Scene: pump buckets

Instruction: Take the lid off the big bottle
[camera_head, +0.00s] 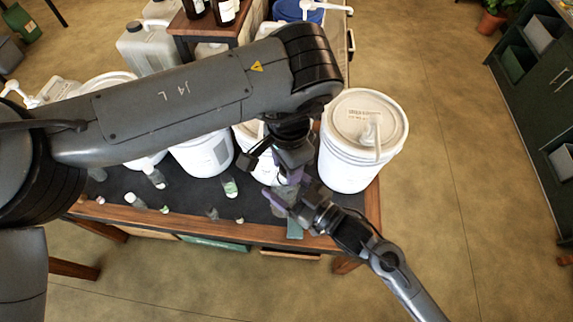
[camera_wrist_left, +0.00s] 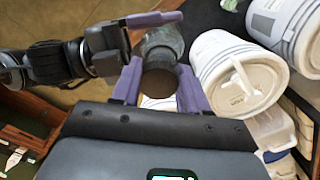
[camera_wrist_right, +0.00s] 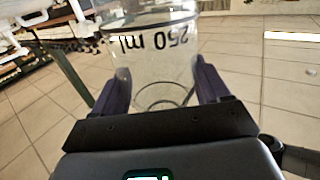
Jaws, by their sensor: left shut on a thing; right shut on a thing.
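The big bottle (camera_wrist_right: 150,65) is clear with a "250 ml" mark, which reads upside down in the right wrist view. My right gripper (camera_head: 280,198) is shut on its body, with a purple finger on each side. In the left wrist view the bottle (camera_wrist_left: 163,44) looks greyish, with a dark round lid (camera_wrist_left: 162,88) at its near end. My left gripper (camera_head: 291,177) is shut on the lid, and its purple fingers (camera_wrist_left: 162,95) flank it. The two grippers meet close together above the table's front edge. The frames do not show whether lid and bottle still touch.
A dark-topped wooden table (camera_head: 115,185) holds several small bottles, including one (camera_head: 230,187) left of the grippers. White buckets stand behind, one with a pump lid (camera_head: 362,125) close right of the grippers. My left arm hides part of the row. The floor in front is clear.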

